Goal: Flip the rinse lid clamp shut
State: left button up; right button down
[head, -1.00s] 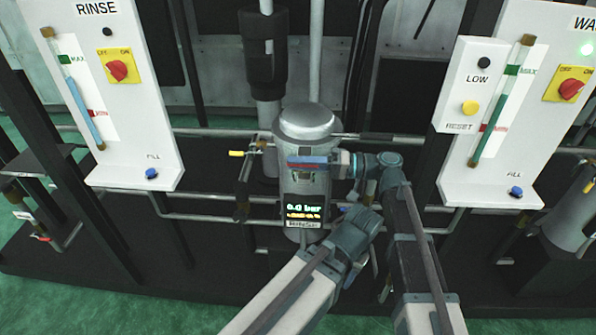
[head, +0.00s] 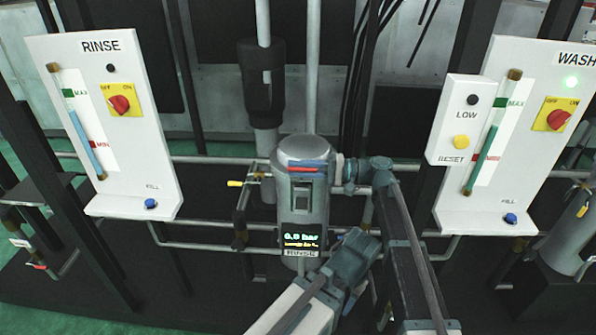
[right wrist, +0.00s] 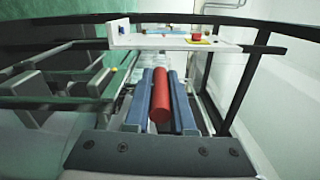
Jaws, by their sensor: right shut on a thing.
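In the right wrist view the handle (right wrist: 160,97) is a red cylinder between the two blue fingers. A dark latch part (head: 301,194) shows on the housing below.
The RINSE panel (head: 140,150) stands left and the WASH panel (head: 452,205) right. Horizontal pipes (head: 200,243) run behind and beside the housing. A yellow-handled valve (head: 236,183) sits close to its left. A thick dark pipe sleeve (head: 262,80) rises behind.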

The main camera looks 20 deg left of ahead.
jog(key=shift+w, duration=0.1)
dwell(0.3)
jog(key=c, duration=1)
grip_release()
jog(key=shift+c, duration=0.2)
jog(key=shift+r, duration=0.1)
